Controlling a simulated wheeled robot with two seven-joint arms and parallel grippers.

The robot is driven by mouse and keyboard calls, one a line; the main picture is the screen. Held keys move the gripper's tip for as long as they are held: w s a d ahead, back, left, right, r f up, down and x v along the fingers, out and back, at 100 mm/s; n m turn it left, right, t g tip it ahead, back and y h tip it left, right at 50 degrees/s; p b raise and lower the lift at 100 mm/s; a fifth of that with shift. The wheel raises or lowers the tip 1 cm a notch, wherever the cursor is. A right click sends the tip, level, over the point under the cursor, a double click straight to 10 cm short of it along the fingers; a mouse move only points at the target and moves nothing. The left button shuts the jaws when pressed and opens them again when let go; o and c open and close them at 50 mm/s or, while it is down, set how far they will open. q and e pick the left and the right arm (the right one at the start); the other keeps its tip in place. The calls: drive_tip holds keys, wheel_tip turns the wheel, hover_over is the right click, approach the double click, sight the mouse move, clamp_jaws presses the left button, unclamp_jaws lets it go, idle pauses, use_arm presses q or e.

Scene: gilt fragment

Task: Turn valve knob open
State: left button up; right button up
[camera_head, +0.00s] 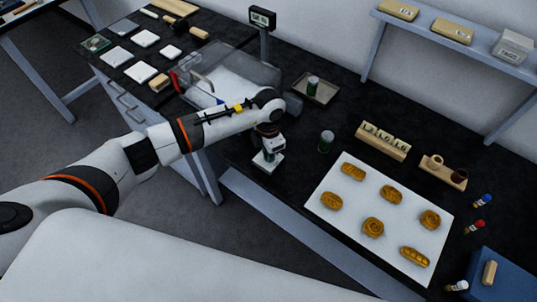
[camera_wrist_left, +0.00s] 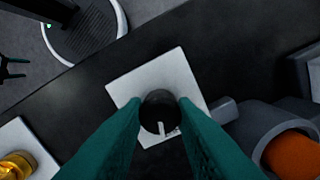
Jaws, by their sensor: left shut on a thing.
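The valve is a black round knob (camera_wrist_left: 158,108) on a square white plate (camera_wrist_left: 128,85), seen in the left wrist view. A pale pointer mark on the knob faces the bottom of that view, by small lettering on the plate that I cannot read. My left gripper (camera_wrist_left: 160,112) is shut on the knob, with one green finger on each side. In the head view my left gripper (camera_head: 269,149) points down over the white plate (camera_head: 267,164) near the table's front edge, and the knob is mostly hidden. A dark pronged shape at the wrist view's left edge may be my right gripper.
A white board (camera_head: 320,213) with several golden pieces lies farther right. A clear box (camera_head: 235,68) and a tray (camera_head: 316,88) stand behind. A grey cylinder with an orange end (camera_wrist_left: 290,155) is close by the valve.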

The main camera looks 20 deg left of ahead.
use_arm(q)
drive_tip(key=m+b, duration=0.4)
drive_tip(key=b, duration=0.1)
drive_tip(key=m+b, duration=0.3)
drive_tip(key=b, duration=0.2)
drive_tip(key=m+b, duration=0.4)
drive_tip(key=b, duration=0.1)
drive_tip(key=shift+f+m, duration=0.3)
drive_tip(key=shift+r+m+b, duration=0.25)
drive_tip(key=shift+m+b, duration=1.15)
drive_tip(key=shift+b, duration=0.1)
drive_tip(key=o, duration=1)
drive_tip(key=shift+r, duration=0.15)
wheel_tip(320, 180, up, 12)
drive_tip(key=b, duration=0.1)
drive_tip(key=shift+f, duration=0.2)
